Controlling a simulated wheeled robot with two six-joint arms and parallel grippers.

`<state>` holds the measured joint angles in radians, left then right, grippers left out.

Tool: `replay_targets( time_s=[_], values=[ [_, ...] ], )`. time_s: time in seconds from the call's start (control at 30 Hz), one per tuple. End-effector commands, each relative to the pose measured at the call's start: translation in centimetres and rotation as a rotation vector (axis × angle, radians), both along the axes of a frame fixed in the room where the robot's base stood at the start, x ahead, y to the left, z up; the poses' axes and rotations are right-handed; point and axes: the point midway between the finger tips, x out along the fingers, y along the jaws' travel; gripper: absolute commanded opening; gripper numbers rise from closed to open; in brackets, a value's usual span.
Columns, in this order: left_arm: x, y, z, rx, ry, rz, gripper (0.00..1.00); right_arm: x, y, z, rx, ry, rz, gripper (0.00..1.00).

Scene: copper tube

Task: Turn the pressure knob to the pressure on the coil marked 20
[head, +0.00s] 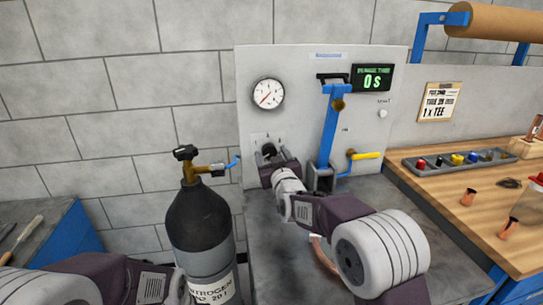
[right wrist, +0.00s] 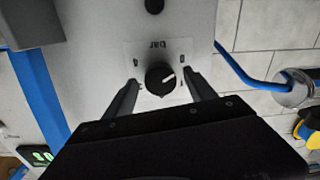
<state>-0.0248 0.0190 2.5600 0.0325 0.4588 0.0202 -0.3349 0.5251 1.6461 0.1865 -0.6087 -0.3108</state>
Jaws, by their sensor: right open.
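The black pressure knob (right wrist: 157,80) sits on the grey panel under the word "bar" in the right wrist view. Its white pointer line is tilted. My right gripper (right wrist: 161,78) is open, with one finger on each side of the knob; contact cannot be told. In the head view the gripper (head: 268,161) partly covers the knob (head: 269,149). The round gauge (head: 267,94) above has a red needle pointing to the lower left. A copper coil (head: 323,254) is partly hidden behind my right arm; no mark is readable. My left gripper is out of view.
A dark nitrogen cylinder (head: 200,220) with a brass valve stands left of the panel. A blue lever (head: 329,125), a yellow-handled valve (head: 365,155) and a green display (head: 371,78) reading 0 s are right of the knob. A wooden bench (head: 450,190) holds fittings.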

Motion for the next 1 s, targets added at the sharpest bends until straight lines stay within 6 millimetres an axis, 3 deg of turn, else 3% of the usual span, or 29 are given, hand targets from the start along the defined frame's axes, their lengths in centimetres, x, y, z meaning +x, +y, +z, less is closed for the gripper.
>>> replay_targets(
  time_s=[0.13,0.3,0.37,0.67,1.0],
  values=[
    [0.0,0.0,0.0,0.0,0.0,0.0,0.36,0.0,0.0,0.0,0.0,0.0,0.0,0.62],
    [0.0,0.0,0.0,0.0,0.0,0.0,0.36,0.0,0.0,0.0,0.0,0.0,0.0,0.14],
    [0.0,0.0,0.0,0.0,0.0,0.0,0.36,0.0,0.0,0.0,0.0,0.0,0.0,0.02],
    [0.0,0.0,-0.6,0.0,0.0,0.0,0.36,-0.1,0.0,-0.1,0.045,0.008,0.0,0.02],
    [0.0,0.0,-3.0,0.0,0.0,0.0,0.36,-0.1,0.0,-0.4,0.289,0.056,0.001,0.02]
  ],
)
